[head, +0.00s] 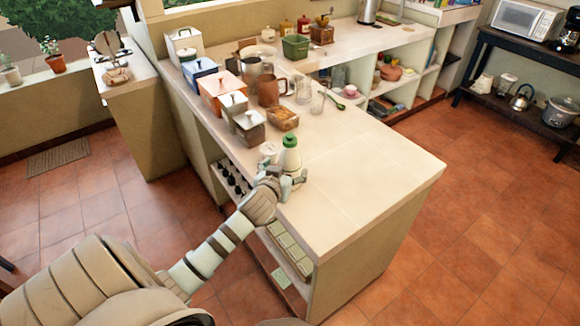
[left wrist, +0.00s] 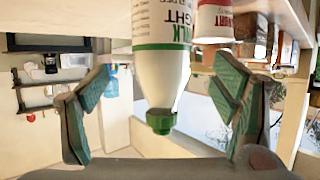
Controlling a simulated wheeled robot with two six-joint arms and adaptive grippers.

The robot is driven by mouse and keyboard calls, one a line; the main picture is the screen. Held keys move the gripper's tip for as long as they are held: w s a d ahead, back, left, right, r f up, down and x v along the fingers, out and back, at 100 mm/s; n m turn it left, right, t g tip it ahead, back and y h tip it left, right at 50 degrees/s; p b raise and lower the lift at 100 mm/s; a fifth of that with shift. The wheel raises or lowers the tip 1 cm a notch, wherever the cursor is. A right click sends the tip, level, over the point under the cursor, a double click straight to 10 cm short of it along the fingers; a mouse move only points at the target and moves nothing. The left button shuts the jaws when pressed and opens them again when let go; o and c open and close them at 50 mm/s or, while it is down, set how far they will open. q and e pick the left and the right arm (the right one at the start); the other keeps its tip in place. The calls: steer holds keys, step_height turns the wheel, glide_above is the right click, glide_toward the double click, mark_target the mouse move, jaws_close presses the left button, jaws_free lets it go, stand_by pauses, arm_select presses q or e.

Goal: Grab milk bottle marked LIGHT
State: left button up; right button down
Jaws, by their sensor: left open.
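The milk bottle (head: 290,157), white with a green cap, stands on the counter near its front edge. In the left wrist view the bottle (left wrist: 160,80) appears upside down, with inverted lettering reading MILK and LIGHT. My left gripper (head: 291,182) is at the bottle's near side. In the wrist view my left gripper (left wrist: 163,72) is open, one finger on each side of the bottle, with gaps between fingers and bottle. The bottle's lower part is hidden by the gripper in the head view. My right gripper is not in view.
Metal canisters (head: 248,127), a brown tray (head: 283,118), a copper mug (head: 270,90) and glasses stand farther back. The counter (head: 370,170) right of the bottle is clear. Shelves lie below the edge.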

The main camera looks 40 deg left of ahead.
arm_select(q)
steer(key=x, duration=0.7)
steer(key=shift+s+f, duration=0.15)
steer(key=shift+f, duration=0.25)
steer(key=shift+r, duration=0.1)
steer(key=c, duration=1.8)
